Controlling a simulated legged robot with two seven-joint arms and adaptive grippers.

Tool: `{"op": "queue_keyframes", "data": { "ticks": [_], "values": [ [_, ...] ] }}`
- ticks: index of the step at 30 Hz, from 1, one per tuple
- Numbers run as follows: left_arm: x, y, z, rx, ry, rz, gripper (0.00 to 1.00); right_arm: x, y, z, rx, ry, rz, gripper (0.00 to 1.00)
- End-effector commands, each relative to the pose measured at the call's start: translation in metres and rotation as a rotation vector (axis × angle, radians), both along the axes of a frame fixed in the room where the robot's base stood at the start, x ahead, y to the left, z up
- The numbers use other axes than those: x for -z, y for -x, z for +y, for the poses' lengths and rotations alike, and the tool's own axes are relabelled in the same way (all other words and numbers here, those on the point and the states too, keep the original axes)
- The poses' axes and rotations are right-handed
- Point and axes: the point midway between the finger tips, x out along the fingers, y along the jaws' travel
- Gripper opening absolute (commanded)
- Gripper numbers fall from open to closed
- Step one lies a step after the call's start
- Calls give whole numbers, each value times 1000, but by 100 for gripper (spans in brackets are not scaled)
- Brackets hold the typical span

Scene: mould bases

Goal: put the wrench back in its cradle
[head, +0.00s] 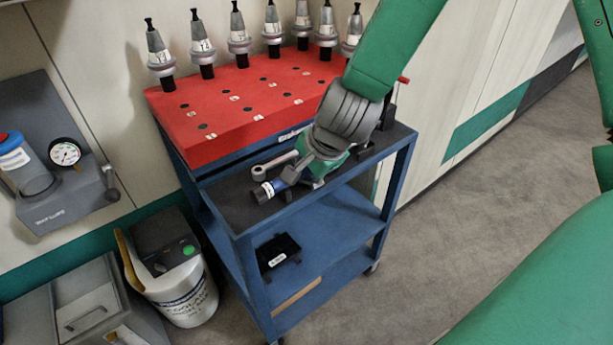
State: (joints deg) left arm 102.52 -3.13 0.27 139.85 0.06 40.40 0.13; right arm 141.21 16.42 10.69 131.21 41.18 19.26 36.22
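A grey ring-ended wrench-like tool (275,165) lies on the dark top shelf of the blue trolley (235,205), in front of the red block. My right gripper (296,176) is low over the shelf at the cylinder's right end. Its fingers are small and partly hidden by my wrist, so I cannot tell whether they grip the cylinder. Black upright parts (387,115) stand at the shelf's right end, partly behind my wrist; I cannot tell if they are the cradle. My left gripper is out of view.
A red block (235,108) with holes carries several tool holders (202,50) along its back. A black tray (278,253) is on the lower shelf. A white bucket (185,290) and a gauge unit (60,150) are at left. The floor at right is clear.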

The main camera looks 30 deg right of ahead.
Motion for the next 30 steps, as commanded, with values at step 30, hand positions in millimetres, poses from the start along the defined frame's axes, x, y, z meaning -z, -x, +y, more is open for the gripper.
{"op": "queue_keyframes", "data": {
  "ticks": [30],
  "values": [
    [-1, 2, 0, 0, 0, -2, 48, -30, 21, 0, -10, -2, 11, 37]
  ]
}}
